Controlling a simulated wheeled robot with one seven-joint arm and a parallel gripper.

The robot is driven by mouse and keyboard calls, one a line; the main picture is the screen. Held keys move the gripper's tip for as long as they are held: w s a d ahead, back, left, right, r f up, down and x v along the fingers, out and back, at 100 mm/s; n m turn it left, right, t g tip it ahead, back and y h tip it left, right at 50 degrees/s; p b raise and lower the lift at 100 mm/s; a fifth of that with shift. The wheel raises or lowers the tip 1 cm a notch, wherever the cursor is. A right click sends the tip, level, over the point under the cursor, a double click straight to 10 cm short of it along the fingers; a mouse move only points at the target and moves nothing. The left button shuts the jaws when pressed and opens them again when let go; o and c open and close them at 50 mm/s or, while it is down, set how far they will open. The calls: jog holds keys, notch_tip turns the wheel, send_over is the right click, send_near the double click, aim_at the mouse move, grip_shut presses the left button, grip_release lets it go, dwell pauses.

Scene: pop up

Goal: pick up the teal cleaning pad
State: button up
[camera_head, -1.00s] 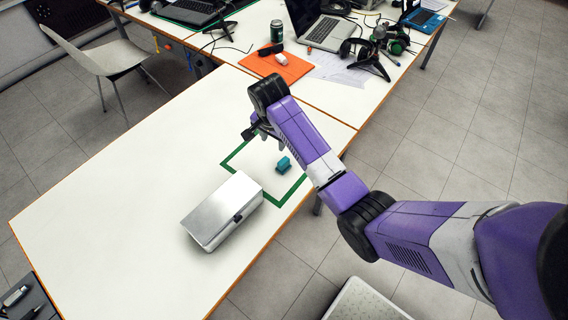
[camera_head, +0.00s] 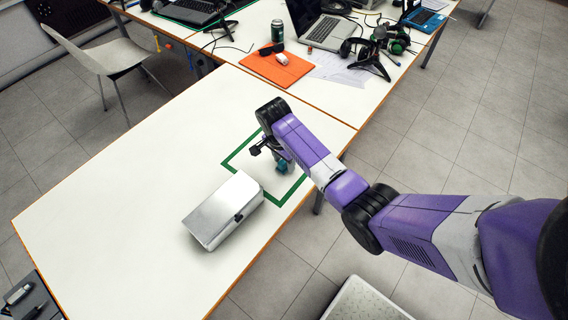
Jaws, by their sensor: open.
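The teal cleaning pad (camera_head: 283,168) is a small block on the white table, inside a green taped outline (camera_head: 282,201). My gripper (camera_head: 274,160) is open and low over the table, right at the pad. Its fingers partly cover the pad's upper left side. I cannot tell whether the fingers touch it or stand on both sides of it.
A silver metal box (camera_head: 222,208) stands on the white table (camera_head: 110,215), just left of and below the green outline. An orange mat (camera_head: 276,68), a laptop (camera_head: 318,28) and headphones are on the table behind. The left part of the near table is clear.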

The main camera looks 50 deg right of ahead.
jog(key=shift+f, duration=0.1)
jog(key=shift+c, duration=0.5)
grip_shut()
notch_tip(320, 180, up, 20)
jog(key=p, duration=0.4)
